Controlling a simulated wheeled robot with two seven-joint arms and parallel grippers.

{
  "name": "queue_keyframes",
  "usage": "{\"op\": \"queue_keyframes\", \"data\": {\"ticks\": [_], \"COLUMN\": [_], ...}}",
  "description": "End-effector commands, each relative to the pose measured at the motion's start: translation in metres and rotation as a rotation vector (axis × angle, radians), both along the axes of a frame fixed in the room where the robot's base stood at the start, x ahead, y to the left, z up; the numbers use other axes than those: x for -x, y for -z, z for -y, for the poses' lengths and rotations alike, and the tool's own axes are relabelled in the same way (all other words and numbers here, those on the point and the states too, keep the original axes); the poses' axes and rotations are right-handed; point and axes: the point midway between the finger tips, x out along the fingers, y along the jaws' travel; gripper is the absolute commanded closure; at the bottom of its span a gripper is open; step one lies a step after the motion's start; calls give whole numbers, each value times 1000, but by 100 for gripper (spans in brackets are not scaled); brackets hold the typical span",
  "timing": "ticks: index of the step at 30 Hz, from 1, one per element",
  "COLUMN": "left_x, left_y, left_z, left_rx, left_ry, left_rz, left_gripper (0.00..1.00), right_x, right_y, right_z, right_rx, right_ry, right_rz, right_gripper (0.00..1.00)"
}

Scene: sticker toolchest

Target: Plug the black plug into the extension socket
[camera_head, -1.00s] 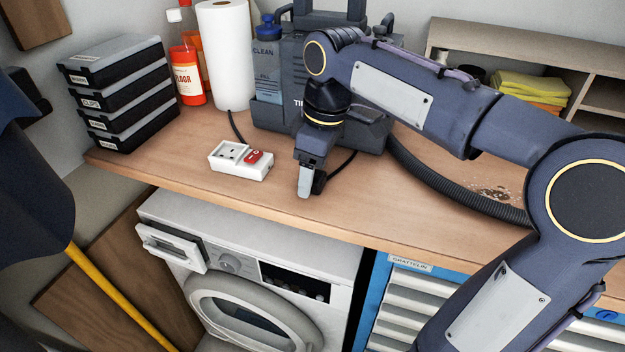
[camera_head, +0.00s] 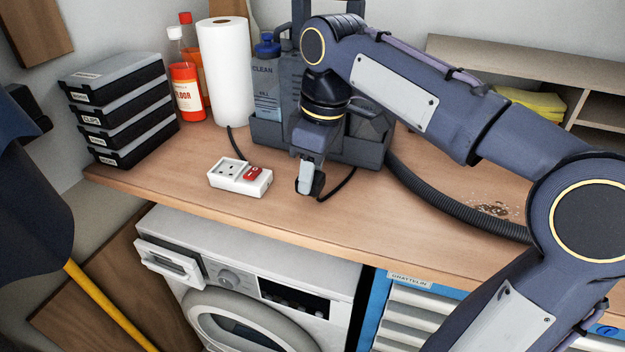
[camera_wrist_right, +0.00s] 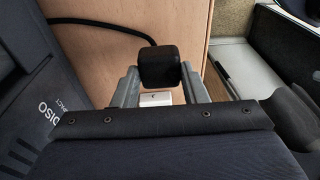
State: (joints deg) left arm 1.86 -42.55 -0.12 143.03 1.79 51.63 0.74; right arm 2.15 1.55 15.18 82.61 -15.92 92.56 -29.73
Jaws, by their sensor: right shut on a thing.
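The white extension socket (camera_head: 240,177) with a red switch lies on the wooden worktop, left of my right gripper (camera_head: 308,188). My right gripper is shut on the black plug (camera_head: 318,184), which shows as a dark block with its cord trailing behind it. In the right wrist view the black plug (camera_wrist_right: 159,65) sits between the two grey fingers (camera_wrist_right: 157,85). The white socket (camera_wrist_right: 158,98) shows partly below the plug there, apart from it. The plug's pins are hidden. My left gripper is not in view.
A tool caddy (camera_head: 268,132) and a paper roll (camera_head: 226,75) stand behind. Stacked black cases (camera_head: 118,112) are at the left. A ribbed hose (camera_head: 450,205) lies at the right. The worktop front is clear above the washing machine (camera_head: 230,270).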

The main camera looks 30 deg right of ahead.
Motion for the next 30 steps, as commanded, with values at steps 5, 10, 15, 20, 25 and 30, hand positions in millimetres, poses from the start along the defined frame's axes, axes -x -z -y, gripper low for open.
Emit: {"op": "queue_keyframes", "data": {"ticks": [5, 10, 15, 20, 25, 30], "left_x": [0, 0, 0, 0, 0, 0], "left_y": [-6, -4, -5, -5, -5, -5], "left_z": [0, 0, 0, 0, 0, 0], "left_rx": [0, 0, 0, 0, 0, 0], "left_ry": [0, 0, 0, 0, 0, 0], "left_rz": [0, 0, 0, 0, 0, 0], "left_gripper": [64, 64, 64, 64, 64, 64], "right_x": [29, 64, 90, 103, 107, 107], "right_y": [-45, -64, -78, -85, -87, -87], "right_z": [-21, -44, -62, -71, -74, -74], "right_rx": [-1, 0, 0, -1, 0, 0], "right_ry": [-6, -7, -6, -2, -2, -1], "right_rz": [8, 4, 4, 2, 0, 0], "right_gripper": [81, 81, 81, 81, 81, 81]}}
